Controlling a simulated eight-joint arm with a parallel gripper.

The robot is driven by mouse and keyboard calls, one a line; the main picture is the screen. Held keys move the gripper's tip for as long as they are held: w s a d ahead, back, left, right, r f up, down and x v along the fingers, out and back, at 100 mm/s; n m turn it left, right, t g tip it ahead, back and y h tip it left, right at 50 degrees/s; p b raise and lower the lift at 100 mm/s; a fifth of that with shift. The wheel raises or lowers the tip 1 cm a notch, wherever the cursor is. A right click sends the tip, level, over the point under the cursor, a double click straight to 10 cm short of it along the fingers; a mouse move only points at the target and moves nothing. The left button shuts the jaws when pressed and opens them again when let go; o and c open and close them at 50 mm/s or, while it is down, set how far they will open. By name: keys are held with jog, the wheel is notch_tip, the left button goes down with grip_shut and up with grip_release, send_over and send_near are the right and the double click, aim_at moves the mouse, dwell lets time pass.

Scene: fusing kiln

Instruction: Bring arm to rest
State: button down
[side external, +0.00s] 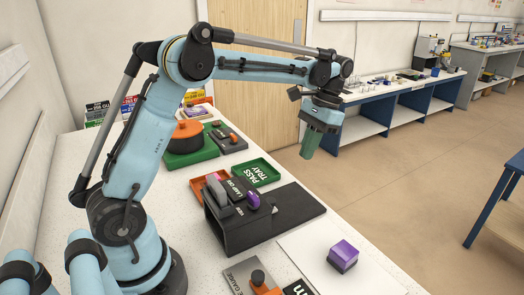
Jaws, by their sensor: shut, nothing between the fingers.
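My gripper (309,152) hangs from the raised arm at the upper middle of the side view, pointing down. Its green fingers are together and hold nothing that I can see. It is well above and apart from the table objects, over or near the table's right edge. Below it in the picture are a dark grey fixture (232,232) and a green tray labelled PASS TRAY (268,181).
A purple-topped block (343,255) sits on a white sheet (302,248) at the front right. An orange tray (196,187) lies behind the fixture, and an orange round part (187,131) stands on a green base farther back. Open floor (420,175) lies right.

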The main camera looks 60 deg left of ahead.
jog(key=s+d+t, duration=0.2)
jog(key=s+t, duration=0.3)
jog(key=s, duration=0.1)
jog(key=s+d+t, duration=0.3)
jog(key=s+t, duration=0.3)
jog(key=s, duration=0.1)
jog(key=shift+s+d, duration=0.2)
jog(key=shift+d, duration=0.15)
jog(key=c, duration=1.8)
grip_release()
